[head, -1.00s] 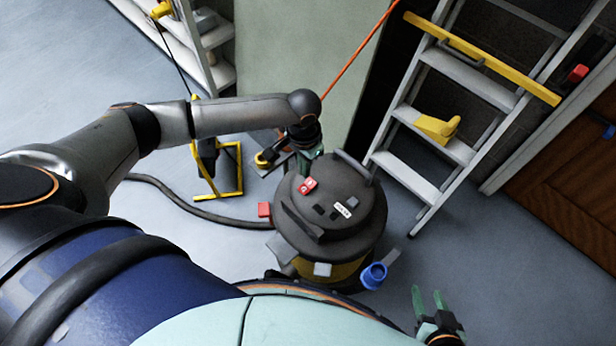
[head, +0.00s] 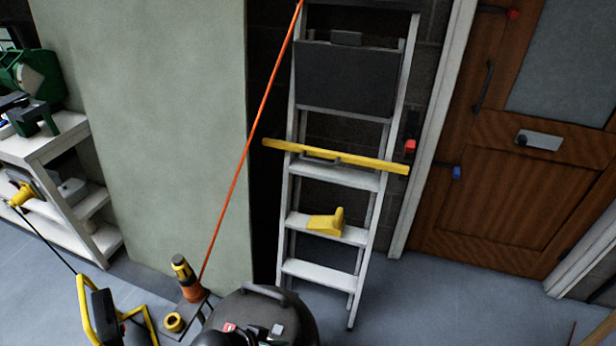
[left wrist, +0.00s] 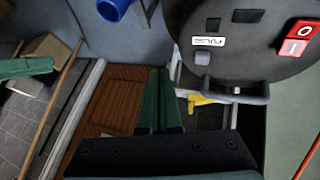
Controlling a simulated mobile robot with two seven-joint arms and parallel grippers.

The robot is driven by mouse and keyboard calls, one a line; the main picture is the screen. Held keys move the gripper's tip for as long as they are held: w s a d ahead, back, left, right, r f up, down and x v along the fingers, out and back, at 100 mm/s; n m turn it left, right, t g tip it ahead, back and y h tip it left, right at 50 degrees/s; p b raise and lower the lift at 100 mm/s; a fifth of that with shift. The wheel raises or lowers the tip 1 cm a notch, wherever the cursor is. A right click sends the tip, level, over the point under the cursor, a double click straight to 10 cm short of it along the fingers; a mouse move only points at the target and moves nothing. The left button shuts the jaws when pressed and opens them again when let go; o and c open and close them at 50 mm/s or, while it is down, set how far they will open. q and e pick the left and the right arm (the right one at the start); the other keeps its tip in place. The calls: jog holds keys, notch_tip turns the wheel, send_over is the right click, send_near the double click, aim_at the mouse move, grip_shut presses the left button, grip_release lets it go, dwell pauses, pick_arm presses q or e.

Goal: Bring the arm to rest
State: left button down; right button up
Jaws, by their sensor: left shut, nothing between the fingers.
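My left gripper (left wrist: 160,76) shows in the left wrist view with its two green fingers together and nothing between them. It is out of sight in the head view. The dark drum-shaped vacuum (left wrist: 245,45) with its red switch is close beside the fingers in the wrist view. Its top also shows at the bottom of the head view (head: 285,305). A green finger-like part (left wrist: 25,68) at the left edge of the wrist view looks like part of my right gripper; its opening cannot be told.
A stepladder (head: 335,268) with a yellow level (head: 335,157) across it stands against the wall. A wooden door (head: 490,225) is at the right and white shelves (head: 60,150) are at the left. A yellow-framed work lamp (head: 100,310) stands at bottom left. Floor right of the ladder is clear.

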pick_arm(q)
jog(key=s+a+r+n+t+y+p, duration=0.2)
jog(key=s+a+t, duration=0.3)
jog(key=s+a, duration=0.4)
jog(key=shift+a+r+y+p, duration=0.3)
jog(key=shift+a+y+p, duration=0.3)
jog(key=shift+a, duration=0.3)
